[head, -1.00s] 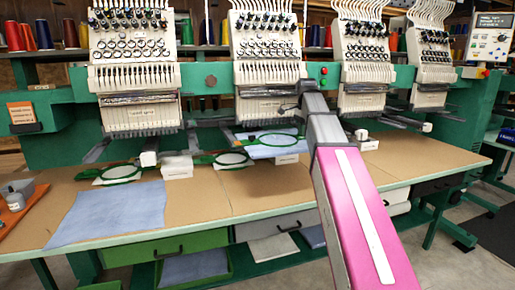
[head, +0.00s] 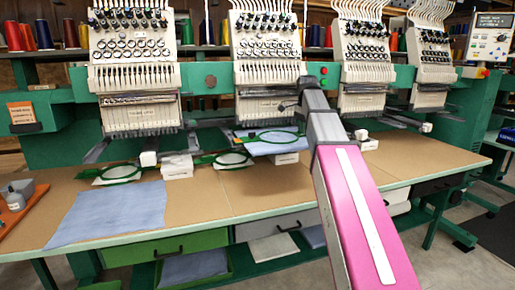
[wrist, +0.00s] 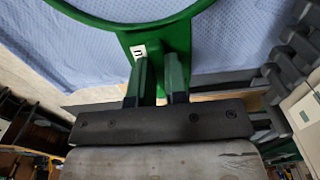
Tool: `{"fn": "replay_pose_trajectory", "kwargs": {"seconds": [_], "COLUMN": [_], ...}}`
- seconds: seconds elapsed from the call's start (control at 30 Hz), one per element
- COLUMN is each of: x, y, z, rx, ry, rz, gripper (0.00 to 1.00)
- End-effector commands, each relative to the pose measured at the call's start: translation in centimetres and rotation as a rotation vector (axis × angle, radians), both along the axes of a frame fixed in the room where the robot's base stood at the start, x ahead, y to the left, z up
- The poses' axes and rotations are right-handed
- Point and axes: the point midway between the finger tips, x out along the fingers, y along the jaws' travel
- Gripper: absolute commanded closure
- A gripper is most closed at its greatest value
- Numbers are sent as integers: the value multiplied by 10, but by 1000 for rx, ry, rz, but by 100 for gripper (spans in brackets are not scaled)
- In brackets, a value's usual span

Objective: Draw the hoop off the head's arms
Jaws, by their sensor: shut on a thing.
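The green hoop (head: 272,143) with pale blue cloth (head: 247,147) is under the second sewing head (head: 266,60). In the wrist view, the hoop's green ring (wrist: 130,22) shows at the top over the cloth (wrist: 235,35). My gripper (wrist: 158,82) is shut on the hoop's green tab, beside a small white label (wrist: 138,50). Grey stepped bars (wrist: 292,48) show at the right of the wrist view; I cannot tell whether the hoop still touches the head's arms.
Two other green hoops (head: 118,174) (head: 232,159) lie at the table's back, near white blocks (head: 177,167). A blue cloth (head: 110,212) lies at left front. The brown tabletop (head: 240,191) is bare in the middle. More sewing heads (head: 363,60) hang at right.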

Motion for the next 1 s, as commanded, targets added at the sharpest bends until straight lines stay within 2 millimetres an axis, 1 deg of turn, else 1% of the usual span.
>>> {"fn": "replay_pose_trajectory", "kwargs": {"seconds": [1.0], "x": [-63], "y": [-20], "z": [0], "rx": [1], "ry": [0], "rz": [0], "gripper": [100]}}
